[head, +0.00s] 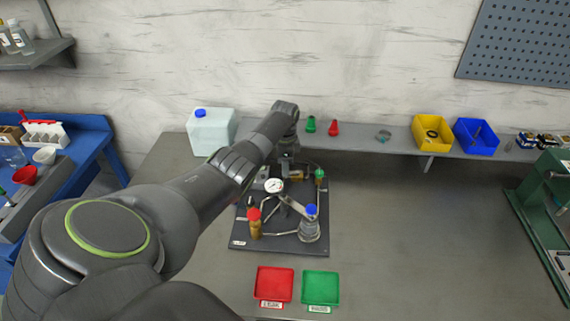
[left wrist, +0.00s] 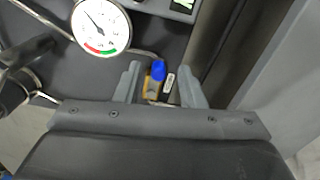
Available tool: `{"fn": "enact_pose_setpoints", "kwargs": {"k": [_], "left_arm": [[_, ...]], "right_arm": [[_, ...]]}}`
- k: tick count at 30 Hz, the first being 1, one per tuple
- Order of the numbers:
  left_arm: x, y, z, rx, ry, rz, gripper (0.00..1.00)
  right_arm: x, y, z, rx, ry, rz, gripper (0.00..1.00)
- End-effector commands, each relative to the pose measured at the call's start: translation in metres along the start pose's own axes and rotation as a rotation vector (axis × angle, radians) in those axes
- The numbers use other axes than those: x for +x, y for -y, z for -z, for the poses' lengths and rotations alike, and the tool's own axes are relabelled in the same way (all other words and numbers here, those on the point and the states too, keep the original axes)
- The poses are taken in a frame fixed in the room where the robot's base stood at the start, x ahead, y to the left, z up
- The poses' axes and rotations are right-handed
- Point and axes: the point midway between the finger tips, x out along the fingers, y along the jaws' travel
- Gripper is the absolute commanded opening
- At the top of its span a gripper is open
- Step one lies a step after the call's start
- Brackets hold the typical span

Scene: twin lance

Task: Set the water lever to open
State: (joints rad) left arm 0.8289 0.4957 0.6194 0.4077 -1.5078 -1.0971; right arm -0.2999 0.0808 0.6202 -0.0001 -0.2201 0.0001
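A blue-tipped lever (left wrist: 158,70) on a yellow-brass body (left wrist: 152,87) shows in the left wrist view, beside a small white label (left wrist: 169,83). I take it for the water lever; its exact setting is hard to tell. My left gripper (left wrist: 159,76) is open, with one finger on each side of the lever in the picture; contact is not visible. In the head view my left gripper (head: 287,165) is over the back of the dark rig board (head: 275,246), and my arm hides part of the rig. My right gripper is not in view.
A pressure gauge (head: 274,186), a red-topped brass part (head: 255,224) and a blue-capped flask (head: 309,228) stand on the board. Red (head: 274,284) and green (head: 320,287) trays lie in front.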

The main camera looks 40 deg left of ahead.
Motion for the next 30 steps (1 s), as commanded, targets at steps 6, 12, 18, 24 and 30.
{"fn": "enact_pose_setpoints", "kwargs": {"k": [6,12,18,24,30], "left_arm": [[-0.002,0.0,0.0,0.0,0.0,-0.001,0.36],[-0.024,0.0,-0.001,0.0,0.0,0.001,0.36],[-0.065,0.001,0.0,0.001,-0.001,0.005,0.36],[-0.114,0.001,0.0,0.001,-0.001,0.005,0.36],[-0.153,0.001,0.001,0.001,-0.001,0.002,0.36]], "right_arm": [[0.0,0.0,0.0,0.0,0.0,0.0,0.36],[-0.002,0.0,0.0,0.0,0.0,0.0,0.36],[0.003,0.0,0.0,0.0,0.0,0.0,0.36],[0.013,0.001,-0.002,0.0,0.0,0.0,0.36],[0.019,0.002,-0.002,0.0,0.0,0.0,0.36]]}}
